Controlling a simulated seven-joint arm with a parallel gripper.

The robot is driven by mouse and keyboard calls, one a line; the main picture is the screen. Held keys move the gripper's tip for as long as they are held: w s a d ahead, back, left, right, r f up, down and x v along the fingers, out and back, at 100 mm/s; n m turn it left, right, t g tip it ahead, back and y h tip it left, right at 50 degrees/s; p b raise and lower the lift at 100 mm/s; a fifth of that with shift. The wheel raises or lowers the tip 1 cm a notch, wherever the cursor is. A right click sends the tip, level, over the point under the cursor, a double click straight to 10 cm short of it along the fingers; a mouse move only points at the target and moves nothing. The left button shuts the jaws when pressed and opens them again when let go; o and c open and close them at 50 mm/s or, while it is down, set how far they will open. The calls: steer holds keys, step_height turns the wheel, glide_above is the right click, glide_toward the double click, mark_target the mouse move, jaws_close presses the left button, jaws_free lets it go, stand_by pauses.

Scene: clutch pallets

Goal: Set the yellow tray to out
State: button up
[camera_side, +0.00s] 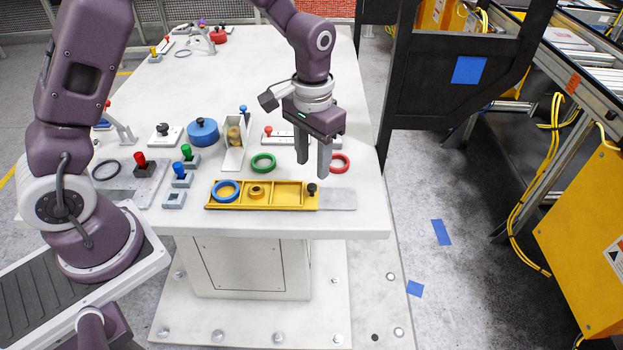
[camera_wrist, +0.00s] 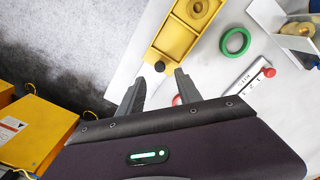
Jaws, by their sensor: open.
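The yellow tray (camera_side: 288,194) lies near the front edge of the white table, and its end also shows in the wrist view (camera_wrist: 172,40). It sits on a grey base strip (camera_side: 338,199), which shows bare to the tray's right. A black knob (camera_side: 311,188) stands at the tray's right end. A blue ring (camera_side: 226,181) and a small yellow ring-shaped piece (camera_side: 257,190) are in the tray; its right compartment looks empty. My gripper (camera_side: 313,169) is open and empty above the knob's end. In the wrist view the knob (camera_wrist: 159,67) shows just beyond and between the fingertips (camera_wrist: 160,76).
A green ring (camera_side: 263,154) and a red ring (camera_side: 340,155) lie behind the tray, the red one close to my fingers. A white block with a red knob (camera_side: 268,130) stands farther back. Plungers and a blue round part (camera_side: 203,124) are to the left.

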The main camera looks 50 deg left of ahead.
mark_target(313, 186)
step_height(313, 186, down, 6)
steer(key=shift+r, duration=0.1)
jaws_close()
stand_by(1.5)
